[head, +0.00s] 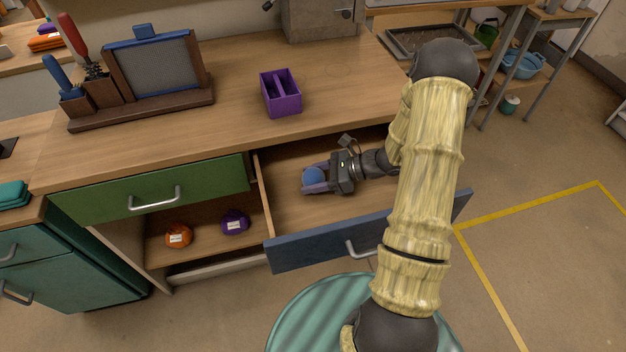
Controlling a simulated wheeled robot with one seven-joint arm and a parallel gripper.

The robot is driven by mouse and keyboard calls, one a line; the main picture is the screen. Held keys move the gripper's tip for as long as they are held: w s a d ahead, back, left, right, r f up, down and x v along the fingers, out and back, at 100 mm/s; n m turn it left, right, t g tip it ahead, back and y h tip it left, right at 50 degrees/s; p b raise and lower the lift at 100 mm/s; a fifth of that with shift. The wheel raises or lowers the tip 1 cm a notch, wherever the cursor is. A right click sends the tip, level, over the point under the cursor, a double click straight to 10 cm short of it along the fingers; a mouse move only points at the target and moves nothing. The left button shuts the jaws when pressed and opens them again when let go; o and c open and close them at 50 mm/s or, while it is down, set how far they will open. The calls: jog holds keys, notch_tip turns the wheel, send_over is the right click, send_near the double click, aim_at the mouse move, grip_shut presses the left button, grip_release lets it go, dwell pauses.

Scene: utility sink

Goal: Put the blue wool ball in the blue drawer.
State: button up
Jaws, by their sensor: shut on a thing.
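The blue drawer (325,243) is pulled open on the right side of the wooden counter. The blue wool ball (313,176) is between the fingers of my gripper (314,178), which is shut on it. My gripper reaches in from the right, over the inside of the open drawer, and points left. Whether the ball touches the drawer floor I cannot tell. My gripper hides part of the ball and the drawer's interior behind it.
A green drawer (152,193) is shut to the left. Below it, an orange ball (179,236) and a purple ball (235,222) lie on an open shelf. A purple divided box (281,92) and a brown tool stand (141,108) stand on the counter above.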

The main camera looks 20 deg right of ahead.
jog(key=shift+f, duration=0.25)
jog(key=shift+f, duration=0.15)
jog(key=o, duration=1)
jog(key=shift+r, duration=0.25)
jog(key=p+v, duration=0.1)
jog(key=v, duration=1.1)
jog(key=shift+a, duration=0.1)
